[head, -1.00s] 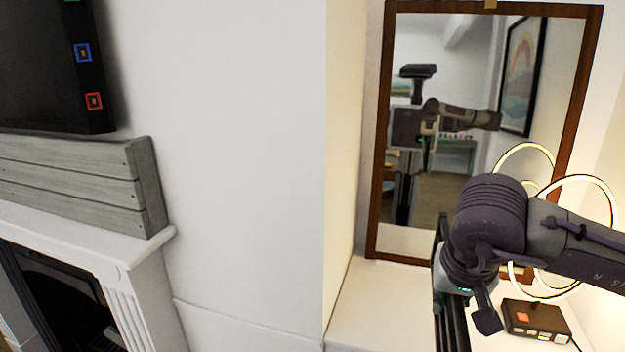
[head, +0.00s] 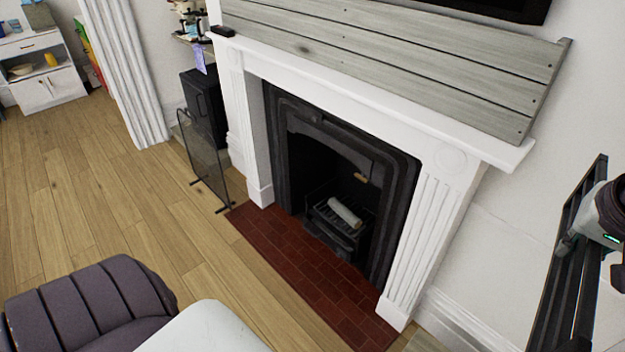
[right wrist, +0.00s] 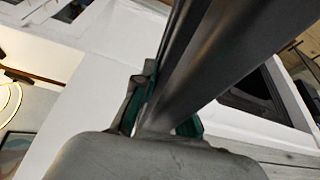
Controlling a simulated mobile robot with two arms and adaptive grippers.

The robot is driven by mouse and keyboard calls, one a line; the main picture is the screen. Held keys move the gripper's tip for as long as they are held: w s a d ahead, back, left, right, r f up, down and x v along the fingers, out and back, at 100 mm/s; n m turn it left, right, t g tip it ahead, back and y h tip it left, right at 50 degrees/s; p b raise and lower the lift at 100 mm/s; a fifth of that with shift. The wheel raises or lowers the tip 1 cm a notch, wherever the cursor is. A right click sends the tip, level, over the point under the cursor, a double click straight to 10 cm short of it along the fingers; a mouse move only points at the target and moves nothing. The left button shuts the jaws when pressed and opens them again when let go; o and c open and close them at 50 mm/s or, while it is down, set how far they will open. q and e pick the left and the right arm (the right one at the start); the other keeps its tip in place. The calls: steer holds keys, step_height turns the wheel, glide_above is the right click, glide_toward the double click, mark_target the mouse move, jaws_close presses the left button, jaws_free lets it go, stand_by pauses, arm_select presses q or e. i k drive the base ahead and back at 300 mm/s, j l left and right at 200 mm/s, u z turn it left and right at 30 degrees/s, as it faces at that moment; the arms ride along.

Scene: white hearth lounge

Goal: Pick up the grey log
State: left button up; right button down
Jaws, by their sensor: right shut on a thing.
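The grey log (head: 345,213) lies tilted in the dark grate (head: 338,228) inside the fireplace opening, in the middle of the head view. My right gripper (head: 584,238) is at the right edge of the head view, well to the right of the fireplace and apart from the log. It is shut on a long black frame (head: 568,285), which stands up steeply in its grip. In the right wrist view the fingers (right wrist: 168,112) close around the dark bar of that frame (right wrist: 215,55). My left gripper is not in view.
A white mantel (head: 350,88) surrounds the fireplace, with grey planks (head: 400,55) above its shelf. A mesh fire screen (head: 205,165) stands left of the red brick hearth (head: 310,275).

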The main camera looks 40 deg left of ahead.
mark_target(345, 213)
steer(key=j, duration=0.75)
steer(key=j+u, duration=0.1)
steer(key=j, duration=0.7)
steer(key=i+j, duration=0.15)
steer(key=j, duration=1.4)
steer(key=i+j+u, duration=0.1)
steer(key=j, duration=0.65)
steer(key=i+j, duration=0.1)
steer(key=j, duration=0.65)
